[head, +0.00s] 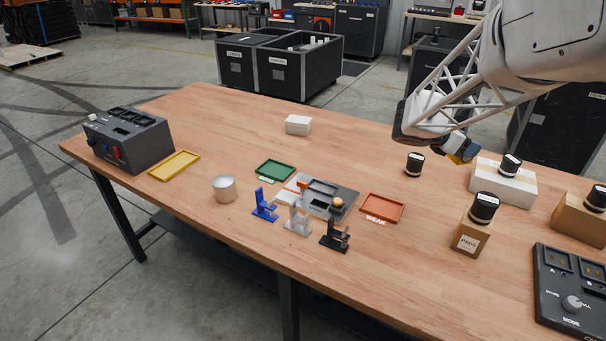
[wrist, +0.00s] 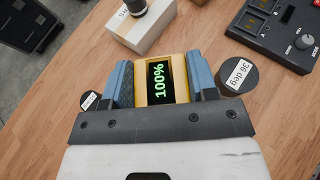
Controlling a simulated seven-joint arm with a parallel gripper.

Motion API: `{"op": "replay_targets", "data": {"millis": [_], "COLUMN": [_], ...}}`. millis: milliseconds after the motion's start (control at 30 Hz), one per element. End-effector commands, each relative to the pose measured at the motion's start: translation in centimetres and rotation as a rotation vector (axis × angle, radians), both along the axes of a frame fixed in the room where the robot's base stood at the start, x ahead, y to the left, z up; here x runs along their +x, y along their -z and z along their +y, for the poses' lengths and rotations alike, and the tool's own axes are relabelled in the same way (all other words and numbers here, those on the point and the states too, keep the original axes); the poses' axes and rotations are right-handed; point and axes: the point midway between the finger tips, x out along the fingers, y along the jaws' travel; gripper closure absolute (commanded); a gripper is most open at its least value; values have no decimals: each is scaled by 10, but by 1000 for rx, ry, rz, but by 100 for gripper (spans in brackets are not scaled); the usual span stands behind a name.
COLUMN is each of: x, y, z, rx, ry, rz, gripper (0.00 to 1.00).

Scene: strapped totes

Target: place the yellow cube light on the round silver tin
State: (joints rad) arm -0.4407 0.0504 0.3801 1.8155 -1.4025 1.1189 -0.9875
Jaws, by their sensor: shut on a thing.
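The yellow cube light (wrist: 143,92) sits between the blue fingers of my gripper (wrist: 163,82) in the wrist view. Its dark display reads 100% in green. In the head view my gripper (head: 454,147) is above the right part of the table, with a bit of the yellow cube light (head: 467,152) showing at its tip. The fingers are shut on the cube. The round silver tin (head: 224,189) stands upright on the left part of the table, far from my gripper. Its top looks bare. The tin is not in the wrist view.
A yellow tray (head: 174,165), a green tray (head: 275,170) and a red tray (head: 382,207) lie on the wooden table. Small stands (head: 264,205) are right of the tin. Black round canisters (head: 414,164) stand near my gripper, some on boxes. Wood between gripper and back left is mostly clear.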

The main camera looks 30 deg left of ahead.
Motion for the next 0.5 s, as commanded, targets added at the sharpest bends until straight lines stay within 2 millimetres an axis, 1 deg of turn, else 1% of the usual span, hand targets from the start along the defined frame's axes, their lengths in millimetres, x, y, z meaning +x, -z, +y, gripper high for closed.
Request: {"op": "replay_targets", "data": {"millis": [33,267,300,467,500], "x": [0,-1,-1,-7,-9], "y": [0,0,0,1,1], "z": [18,89,102,152,165], "rx": [0,0,0,-1,0], "ry": [-24,-117,-134,-201,-217], "rz": [0,-1,-1,0,0], "gripper": [78,78,78,78,78]}}
